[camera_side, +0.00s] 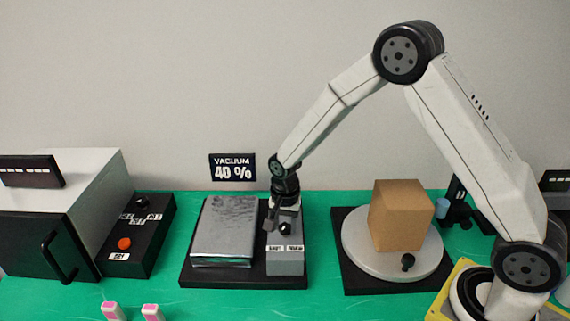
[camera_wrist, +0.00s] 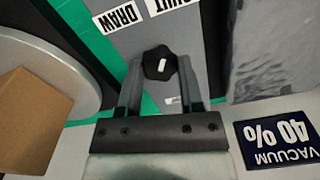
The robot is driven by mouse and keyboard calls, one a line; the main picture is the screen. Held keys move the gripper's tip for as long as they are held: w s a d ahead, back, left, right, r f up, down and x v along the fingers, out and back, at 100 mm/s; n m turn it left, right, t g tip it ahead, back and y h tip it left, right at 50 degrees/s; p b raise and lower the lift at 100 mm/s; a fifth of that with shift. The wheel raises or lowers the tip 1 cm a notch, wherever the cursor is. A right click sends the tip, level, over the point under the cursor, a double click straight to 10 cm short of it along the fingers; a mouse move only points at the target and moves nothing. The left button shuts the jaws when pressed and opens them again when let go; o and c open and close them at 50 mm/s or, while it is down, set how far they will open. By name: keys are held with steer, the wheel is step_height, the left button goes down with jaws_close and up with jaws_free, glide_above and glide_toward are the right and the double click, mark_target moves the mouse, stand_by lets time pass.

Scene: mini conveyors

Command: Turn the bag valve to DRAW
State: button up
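The bag valve is a grey box (camera_side: 285,264) with a black knob (camera_side: 287,229) on top. SHUT and DRAW labels are on its front; they show upside down at the top of the wrist view, with DRAW (camera_wrist: 118,18) on the left and SHUT partly cut off. My gripper (camera_side: 279,222) points down over the box. In the wrist view its spread fingers (camera_wrist: 160,80) stand on either side of the knob (camera_wrist: 160,62), very close to it. I cannot tell whether they touch it. A short white mark on the knob points roughly toward the SHUT label.
A silver bag (camera_side: 225,230) lies left of the valve box on a black base. A sign (camera_side: 233,167) reads VACUUM 40 %. A brown carton (camera_side: 398,214) sits on a round turntable (camera_side: 361,250) to the right. A black control box (camera_side: 145,235) stands to the left.

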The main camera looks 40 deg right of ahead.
mark_target(286, 226)
steer(key=shift+n, duration=0.4)
jaws_close()
steer(key=n, duration=1.1)
stand_by(0.4)
steer(key=o, duration=1.1)
jaws_free()
steer(key=shift+r, duration=0.1)
steer(key=shift+r, duration=3.85)
steer(key=shift+s, duration=0.15)
